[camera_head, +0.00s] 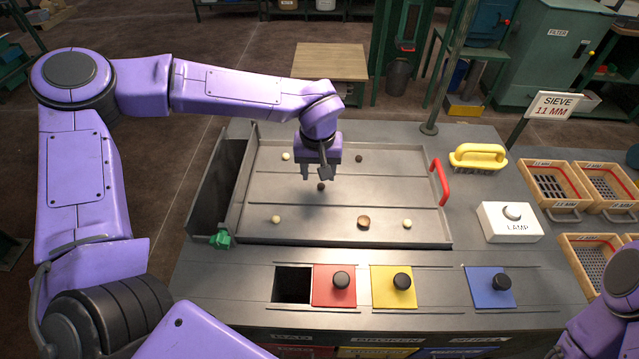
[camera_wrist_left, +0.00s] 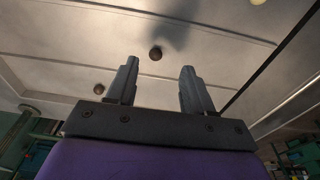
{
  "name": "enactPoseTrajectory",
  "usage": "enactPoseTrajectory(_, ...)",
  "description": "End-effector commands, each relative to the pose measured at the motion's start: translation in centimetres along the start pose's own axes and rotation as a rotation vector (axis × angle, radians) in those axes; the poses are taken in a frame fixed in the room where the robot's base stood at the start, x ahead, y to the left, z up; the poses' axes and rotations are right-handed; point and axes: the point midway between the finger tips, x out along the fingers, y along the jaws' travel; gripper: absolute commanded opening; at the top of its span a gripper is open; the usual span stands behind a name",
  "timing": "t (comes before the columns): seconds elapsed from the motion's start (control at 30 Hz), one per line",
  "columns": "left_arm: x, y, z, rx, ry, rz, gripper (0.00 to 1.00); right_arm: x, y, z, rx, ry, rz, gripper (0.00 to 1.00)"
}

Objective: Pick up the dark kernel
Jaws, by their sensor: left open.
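A small dark kernel (camera_head: 320,186) lies on the grey sorting tray (camera_head: 290,190), just below my left gripper (camera_head: 315,174). In the left wrist view this dark kernel (camera_wrist_left: 155,53) shows beyond the gap between the two fingertips (camera_wrist_left: 160,68). My left gripper is open and empty, pointing down over the tray. A second dark kernel (camera_head: 359,158) lies farther back to the right; a dark kernel also shows near the left finger's base in the wrist view (camera_wrist_left: 99,88). My right gripper is out of view.
Pale kernels (camera_head: 276,219) and a larger brown piece (camera_head: 364,222) lie on the tray. The tray has low rims and a red handle (camera_head: 440,182). Red (camera_head: 328,291), yellow (camera_head: 388,292) and blue (camera_head: 482,296) lids sit in front, beside an open dark hole (camera_head: 291,284).

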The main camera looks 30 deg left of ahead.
Motion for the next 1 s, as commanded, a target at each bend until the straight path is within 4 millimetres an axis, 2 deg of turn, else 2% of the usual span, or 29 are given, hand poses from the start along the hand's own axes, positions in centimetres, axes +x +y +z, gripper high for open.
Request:
enactPoseTrajectory(0.23, 4.3, 0.1, -0.1, 0.000, -0.005, -0.004, 0.52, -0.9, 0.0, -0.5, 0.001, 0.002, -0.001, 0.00)
enactPoseTrajectory(0.5, 5.0, 0.1, -0.1, 0.000, -0.003, -0.002, 0.52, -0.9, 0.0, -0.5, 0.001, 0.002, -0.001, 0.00)
enactPoseTrajectory(0.67, 5.0, 0.1, -0.1, 0.001, -0.003, -0.002, 0.00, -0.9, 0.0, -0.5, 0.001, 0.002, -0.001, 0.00)
enactPoseTrajectory(1.0, 5.0, 0.1, -0.1, 0.000, -0.003, -0.003, 0.00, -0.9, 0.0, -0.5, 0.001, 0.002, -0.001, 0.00)
